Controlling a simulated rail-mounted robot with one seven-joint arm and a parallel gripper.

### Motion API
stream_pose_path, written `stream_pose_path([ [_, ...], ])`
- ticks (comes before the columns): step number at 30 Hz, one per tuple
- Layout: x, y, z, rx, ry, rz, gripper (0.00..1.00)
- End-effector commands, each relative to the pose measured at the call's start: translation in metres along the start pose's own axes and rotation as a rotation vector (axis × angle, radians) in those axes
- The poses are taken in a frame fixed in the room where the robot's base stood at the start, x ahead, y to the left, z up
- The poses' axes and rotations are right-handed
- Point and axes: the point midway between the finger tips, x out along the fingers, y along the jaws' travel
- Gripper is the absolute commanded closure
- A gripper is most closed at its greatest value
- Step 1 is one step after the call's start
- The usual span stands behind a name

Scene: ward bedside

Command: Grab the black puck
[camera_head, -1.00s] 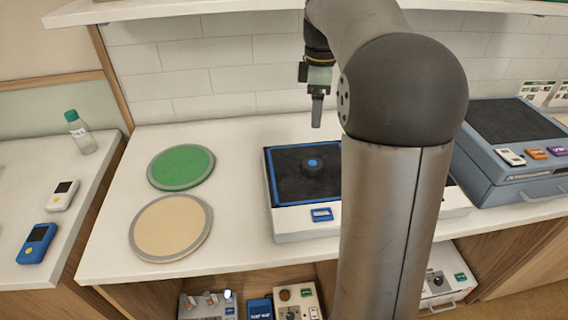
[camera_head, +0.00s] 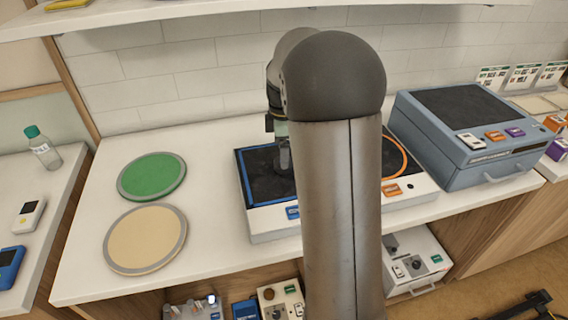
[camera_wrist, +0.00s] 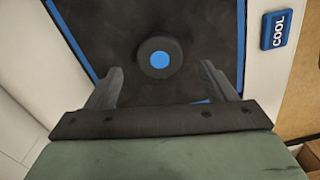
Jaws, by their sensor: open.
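The black puck (camera_wrist: 174,47), with a blue dot on top, sits on the dark blue-edged pad of the white device (camera_head: 267,219). In the wrist view it lies just beyond and between my fingertips. My gripper (camera_wrist: 162,82) is open and empty, its two dark fingers spread on either side of the near space before the puck. In the head view my gripper (camera_head: 283,155) is low over the blue-edged pad, and my arm hides the puck there.
A blue "COOL" label (camera_wrist: 279,28) sits beside the pad. The orange-ringed pad (camera_head: 398,150) is on the right, with a blue-grey case (camera_head: 455,160) beyond. Green (camera_head: 152,177) and beige discs (camera_head: 145,238) lie left. Bare counter lies around the discs.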

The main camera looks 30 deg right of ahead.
Motion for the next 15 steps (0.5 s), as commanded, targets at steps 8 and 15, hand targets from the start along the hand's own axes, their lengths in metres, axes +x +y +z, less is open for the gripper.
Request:
stream_pose_path([
  [8, 0.035, -0.001, 0.001, -0.001, -0.001, -0.001, 0.23],
  [15, 0.037, 0.0, 0.001, -0.001, 0.0, 0.0, 0.23],
])
